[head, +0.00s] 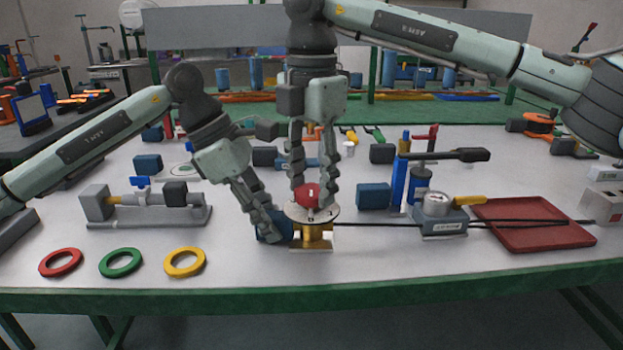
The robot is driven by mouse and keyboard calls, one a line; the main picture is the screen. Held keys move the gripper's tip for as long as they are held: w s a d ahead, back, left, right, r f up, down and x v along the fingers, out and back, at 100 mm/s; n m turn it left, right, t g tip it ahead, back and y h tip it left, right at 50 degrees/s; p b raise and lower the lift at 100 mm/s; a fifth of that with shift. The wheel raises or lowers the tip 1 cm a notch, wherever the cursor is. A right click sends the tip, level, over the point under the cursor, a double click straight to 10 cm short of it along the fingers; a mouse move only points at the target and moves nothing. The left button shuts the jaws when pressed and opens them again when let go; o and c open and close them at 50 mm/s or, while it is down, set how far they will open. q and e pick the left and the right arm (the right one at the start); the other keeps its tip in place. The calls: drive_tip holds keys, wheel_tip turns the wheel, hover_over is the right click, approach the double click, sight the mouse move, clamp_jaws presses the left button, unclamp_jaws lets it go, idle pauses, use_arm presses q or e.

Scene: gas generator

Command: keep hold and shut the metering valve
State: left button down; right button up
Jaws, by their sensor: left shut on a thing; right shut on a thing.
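The metering valve (315,236) stands near the table's front edge, with a brass body, a pale round dial plate (324,215) and a red knob (309,192) on top. My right gripper (312,199) comes down from above, its fingers shut on either side of the red knob. My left gripper (272,226) reaches in from the left, low beside the valve. It is shut on the dark blue block (268,236) at the valve's left side, and its fingers hide part of that block. The knob's exact turn against the dial is too small to read.
A black hose (375,225) runs right from the valve to a gauge box (440,220) beside a red tray (535,222). Red, green and yellow rings (121,263) lie at front left. A grey-based valve assembly (150,213) stands behind them. Blue posts with a black lever (450,155) stand right.

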sight(312, 189)
drive_tip(key=o, duration=1.2)
drive_tip(key=shift+c, duration=0.2)
wheel_tip(312, 189, up, 12)
use_arm(q)
drive_tip(key=c, duration=1.2)
unclamp_jaws()
